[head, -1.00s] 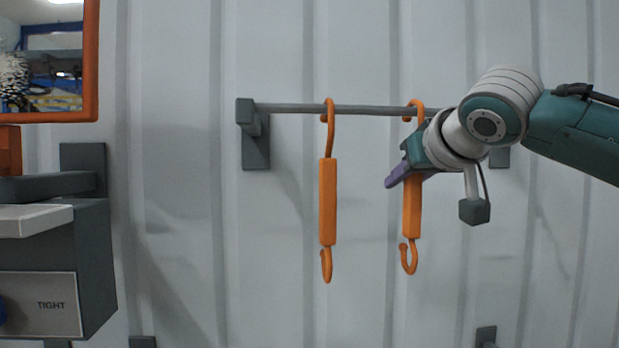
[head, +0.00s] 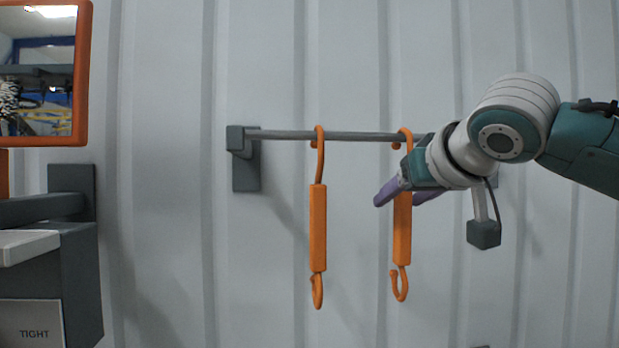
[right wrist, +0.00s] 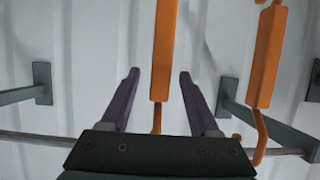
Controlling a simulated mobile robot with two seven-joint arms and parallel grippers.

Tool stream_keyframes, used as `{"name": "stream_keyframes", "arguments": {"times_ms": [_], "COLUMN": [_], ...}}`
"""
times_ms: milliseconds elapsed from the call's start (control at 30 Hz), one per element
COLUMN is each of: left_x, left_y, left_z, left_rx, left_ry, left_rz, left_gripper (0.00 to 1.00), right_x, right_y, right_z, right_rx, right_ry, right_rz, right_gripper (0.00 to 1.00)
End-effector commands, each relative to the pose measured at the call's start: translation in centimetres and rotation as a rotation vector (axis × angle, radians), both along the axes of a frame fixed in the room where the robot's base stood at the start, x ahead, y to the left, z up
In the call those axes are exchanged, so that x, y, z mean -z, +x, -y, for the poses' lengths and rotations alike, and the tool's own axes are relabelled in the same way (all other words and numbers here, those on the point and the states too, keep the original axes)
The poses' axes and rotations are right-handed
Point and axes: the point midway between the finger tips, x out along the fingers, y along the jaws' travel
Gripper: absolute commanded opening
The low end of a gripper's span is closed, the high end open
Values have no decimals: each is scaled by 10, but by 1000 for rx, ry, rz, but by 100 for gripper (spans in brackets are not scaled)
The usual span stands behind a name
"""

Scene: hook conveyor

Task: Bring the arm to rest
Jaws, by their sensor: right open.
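Two orange hooks hang from a grey rail (head: 360,137): a left hook (head: 318,228) and a right hook (head: 402,235). My right gripper (head: 406,196) is at the right hook's upper body, its purple fingers spread to either side of it. In the right wrist view, the right hook (right wrist: 163,50) shows between the two open fingers (right wrist: 158,76), with a gap on each side. How deep it sits between them I cannot tell. The left hook (right wrist: 266,55) is off to the right there. My left gripper is not in view.
A grey wall bracket (head: 245,160) carries the rail's left end. The pale ribbed wall (head: 165,240) is close behind; the space below the hooks is clear.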

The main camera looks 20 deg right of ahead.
Motion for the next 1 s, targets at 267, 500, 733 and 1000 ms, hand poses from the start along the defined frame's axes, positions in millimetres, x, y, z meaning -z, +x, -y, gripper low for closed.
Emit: {"name": "stream_keyframes", "arguments": {"times_ms": [267,500,733,1000], "left_x": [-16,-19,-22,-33], "left_y": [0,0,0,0], "left_z": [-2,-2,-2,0], "left_rx": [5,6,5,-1], "left_ry": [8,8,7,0], "left_rz": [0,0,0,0], "left_gripper": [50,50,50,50], "right_x": [-20,-26,9,148], "right_y": [-43,-59,-69,-170], "right_z": [-10,-14,-34,-107], "right_rx": [-2,0,-51,-252], "right_ry": [-1,0,-9,-26], "right_rz": [0,0,-80,-460], "right_gripper": [62,62,62,62]}}
